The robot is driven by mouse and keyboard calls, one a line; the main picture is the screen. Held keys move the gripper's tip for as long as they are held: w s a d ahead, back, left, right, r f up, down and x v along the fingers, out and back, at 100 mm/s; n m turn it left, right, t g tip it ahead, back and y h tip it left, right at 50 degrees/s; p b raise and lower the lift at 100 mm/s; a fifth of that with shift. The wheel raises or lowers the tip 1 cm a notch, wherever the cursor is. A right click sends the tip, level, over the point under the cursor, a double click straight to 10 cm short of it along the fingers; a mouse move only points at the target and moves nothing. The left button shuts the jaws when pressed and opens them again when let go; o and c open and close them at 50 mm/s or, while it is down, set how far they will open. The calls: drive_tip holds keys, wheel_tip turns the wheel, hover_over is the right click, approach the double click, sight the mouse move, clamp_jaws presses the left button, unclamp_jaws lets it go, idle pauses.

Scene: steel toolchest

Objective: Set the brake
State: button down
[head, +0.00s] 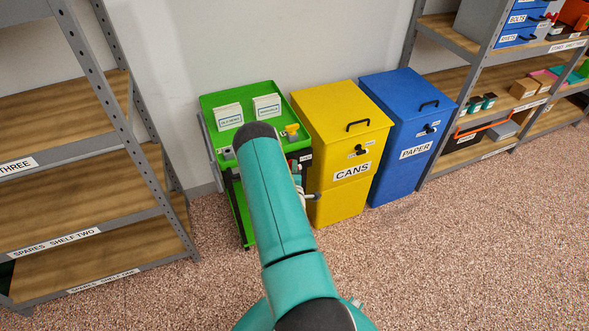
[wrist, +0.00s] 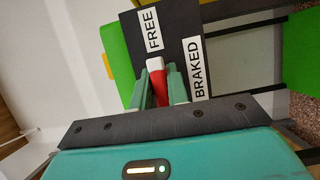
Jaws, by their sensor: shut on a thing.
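In the wrist view, my gripper (wrist: 158,84) is shut on the red brake lever (wrist: 159,92), with a teal finger on each side of it. The lever's far end meets the dark plate (wrist: 178,18) just below the FREE label (wrist: 153,30), roughly in line with it. The BRAKED label (wrist: 197,68) is on the same plate, to the right of the lever. In the head view, the plate is on the right side of the green cart (head: 240,92); my arm hides much of the cart's front and the lever is hard to make out.
The yellow CANS bin (head: 340,135) stands close to the cart's right, with the blue PAPER bin (head: 405,115) beside it. Steel shelves (head: 80,180) stand at the left and more shelves (head: 480,85) at the right. The speckled floor (head: 440,250) in front is clear.

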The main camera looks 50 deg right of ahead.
drive_tip(key=m+y, duration=0.1)
drive_tip(key=m, duration=0.2)
drive_tip(key=shift+w+r+g, duration=0.1)
drive_tip(key=shift+g, duration=0.2)
drive_tip(key=m+y, duration=0.2)
drive_tip(key=m, duration=0.2)
drive_tip(key=shift+y, duration=0.3)
drive_tip(key=m+y, duration=0.2)
drive_tip(key=m, duration=0.2)
drive_tip(key=shift+m+t+y, duration=0.7)
drive_tip(key=shift+m+y, duration=0.2)
drive_tip(key=shift+m, duration=0.2)
drive_tip(key=c, duration=1.4)
unclamp_jaws()
